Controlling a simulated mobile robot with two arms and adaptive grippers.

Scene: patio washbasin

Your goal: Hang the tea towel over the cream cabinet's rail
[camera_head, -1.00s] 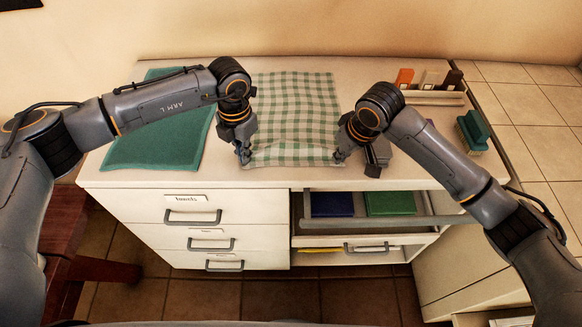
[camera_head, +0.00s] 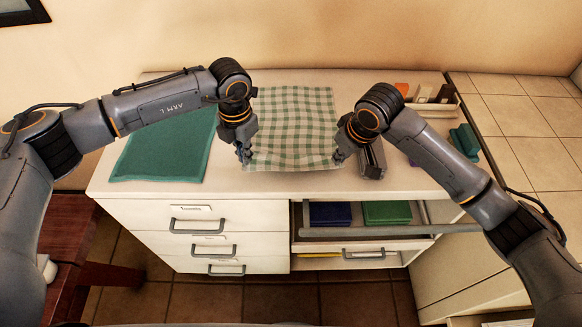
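The tea towel (camera_head: 292,125), green and white checked, lies over the cabinet top with its front edge slightly raised and curved. My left gripper (camera_head: 244,155) is at the towel's front left corner and appears shut on it. My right gripper (camera_head: 342,155) is at the front right corner and also appears shut on it. The fingertips are small and partly hidden. The cream cabinet (camera_head: 140,215) has a grey rail (camera_head: 390,230) across its right front, below the top's front edge. The towel is behind and above the rail, not touching it.
A green mat (camera_head: 165,150) lies left of the towel. Blue (camera_head: 330,213) and green (camera_head: 387,212) folded cloths lie in the open compartment behind the rail. A caddy (camera_head: 432,110) and a teal brush (camera_head: 465,140) stand at the right. A dark red stool (camera_head: 65,245) stands at the left.

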